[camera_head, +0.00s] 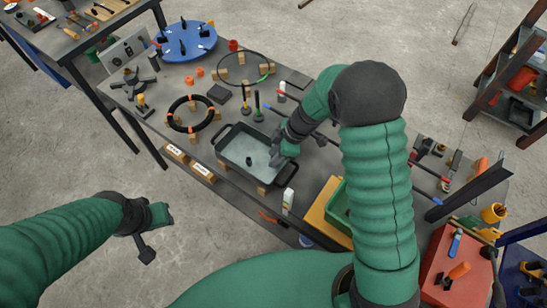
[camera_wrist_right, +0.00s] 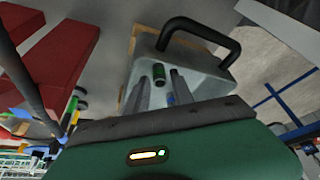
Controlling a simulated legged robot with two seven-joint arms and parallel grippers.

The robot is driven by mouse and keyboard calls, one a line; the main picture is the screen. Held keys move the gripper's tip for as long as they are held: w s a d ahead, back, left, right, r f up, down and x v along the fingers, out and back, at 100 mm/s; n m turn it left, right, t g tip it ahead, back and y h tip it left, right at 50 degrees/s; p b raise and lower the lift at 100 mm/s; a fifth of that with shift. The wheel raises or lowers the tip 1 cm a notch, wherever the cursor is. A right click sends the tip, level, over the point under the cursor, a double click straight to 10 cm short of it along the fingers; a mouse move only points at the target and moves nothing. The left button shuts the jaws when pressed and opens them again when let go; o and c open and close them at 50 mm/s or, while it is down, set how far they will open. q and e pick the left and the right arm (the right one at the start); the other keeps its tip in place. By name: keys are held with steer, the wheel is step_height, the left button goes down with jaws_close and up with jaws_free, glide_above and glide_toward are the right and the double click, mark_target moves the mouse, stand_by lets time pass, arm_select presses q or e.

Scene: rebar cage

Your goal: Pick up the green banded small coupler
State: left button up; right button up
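The small coupler (camera_wrist_right: 159,74) is a short dark cylinder with a green band. In the right wrist view it stands in the grey tray (camera_wrist_right: 200,68), in line with the gap between my fingertips. In the head view the coupler (camera_head: 249,161) is a small dark spot on the floor of the tray (camera_head: 232,148). My right gripper (camera_wrist_right: 160,88) is open, its two grey fingers apart with nothing seen held; whether they touch the coupler is unclear. In the head view my right gripper (camera_head: 277,157) is at the tray's right side. My left gripper (camera_head: 152,235) hangs left of the table, away from the coupler.
The tray has black handles at its ends. A black ring with orange bands (camera_head: 190,114) lies left of it, and a white bottle (camera_head: 287,201) stands near the front edge. A green bin (camera_head: 338,212) and a red toolbox (camera_head: 440,275) are to the right.

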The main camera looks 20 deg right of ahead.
steer(key=shift+w+a+f, duration=0.15)
steer(key=shift+a+f, duration=0.1)
steer(key=shift+f, duration=0.3)
jaws_close()
steer(key=shift+r, duration=0.2)
